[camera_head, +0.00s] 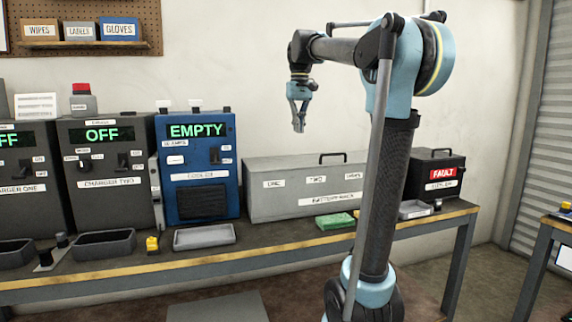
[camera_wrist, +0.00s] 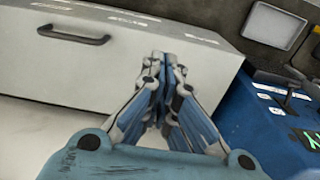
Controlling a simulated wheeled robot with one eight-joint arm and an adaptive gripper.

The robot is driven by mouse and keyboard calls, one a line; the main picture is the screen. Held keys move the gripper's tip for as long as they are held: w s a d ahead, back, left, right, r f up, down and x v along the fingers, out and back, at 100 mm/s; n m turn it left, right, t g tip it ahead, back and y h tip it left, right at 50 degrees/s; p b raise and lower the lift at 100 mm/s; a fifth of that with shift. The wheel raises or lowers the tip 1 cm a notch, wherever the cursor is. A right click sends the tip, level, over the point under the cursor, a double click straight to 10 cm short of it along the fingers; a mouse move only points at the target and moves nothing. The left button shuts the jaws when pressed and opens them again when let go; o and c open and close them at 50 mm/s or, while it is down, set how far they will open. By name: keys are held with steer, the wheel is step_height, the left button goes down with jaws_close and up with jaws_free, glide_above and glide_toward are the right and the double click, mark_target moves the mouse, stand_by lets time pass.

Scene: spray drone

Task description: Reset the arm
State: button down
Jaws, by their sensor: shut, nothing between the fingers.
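My gripper (camera_head: 299,127) hangs pointing down from my raised blue and dark arm, in the air above the bench and well apart from everything on it. In the head view it is in front of the wall, above the grey box. In the wrist view my gripper (camera_wrist: 168,58) has its fingertips together with nothing between them. Below it in that view lie the grey box with a dark handle and, at the right, the blue unit.
The bench (camera_head: 115,270) holds charger two (camera_head: 103,150), the blue unit reading EMPTY (camera_head: 197,200), the grey lidded box (camera_head: 262,206), a green pad (camera_head: 334,221) and a black FAULT box (camera_head: 438,160). A grey tray (camera_head: 204,237) lies at the front. The air around my gripper is clear.

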steer(key=s+d+f+m, duration=0.1)
steer(key=s+d+f, duration=0.2)
steer(key=s+f, duration=0.7)
steer(key=s+d+f+m+t, duration=0.1)
steer(key=s+d+f, duration=0.2)
steer(key=s+f, duration=0.7)
steer(key=s+d+f, duration=0.4)
steer(key=s+f, duration=0.6)
steer(key=f, duration=0.9)
steer(key=shift+f+m+t, duration=0.3)
steer(key=shift+m+t, duration=0.1)
steer(key=shift+a, duration=0.1)
